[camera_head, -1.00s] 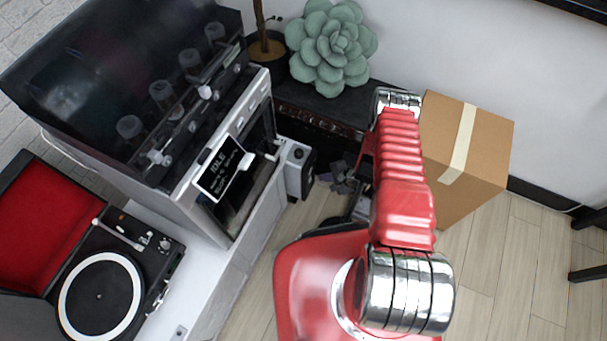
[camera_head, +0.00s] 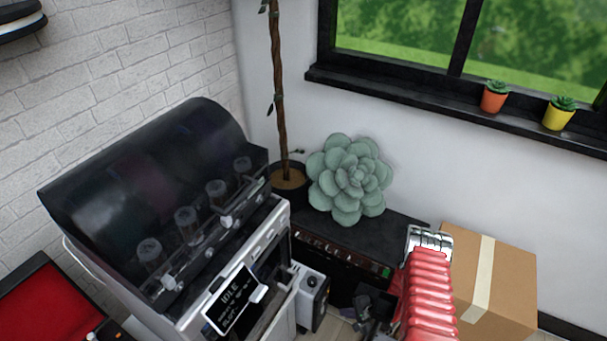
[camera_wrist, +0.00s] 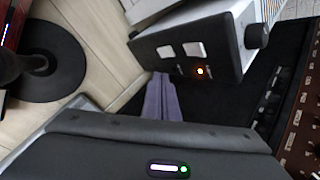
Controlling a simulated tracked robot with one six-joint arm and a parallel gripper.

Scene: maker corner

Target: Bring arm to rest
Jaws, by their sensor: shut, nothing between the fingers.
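My red arm (camera_head: 428,300) rises from the bottom edge of the head view, right of centre, with a shiny metal joint at its top. It stands in front of the left side of a cardboard box. In the wrist view my gripper (camera_wrist: 163,82) shows as two purple-grey fingers lying together, shut and empty. The fingertips are close in the picture to a grey box with two pale buttons and an orange light (camera_wrist: 195,48); I cannot tell whether they touch it. In the head view the gripper is not clearly visible.
A dark-lidded machine (camera_head: 150,190) with an "IDLE" screen (camera_head: 232,300) stands at left. A black cabinet (camera_head: 400,228) carries a large succulent (camera_head: 350,180). The cardboard box (camera_head: 510,280) is at right. Two small pots (camera_head: 494,97) sit on the sill. A black round base (camera_wrist: 55,60) stands on the floor.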

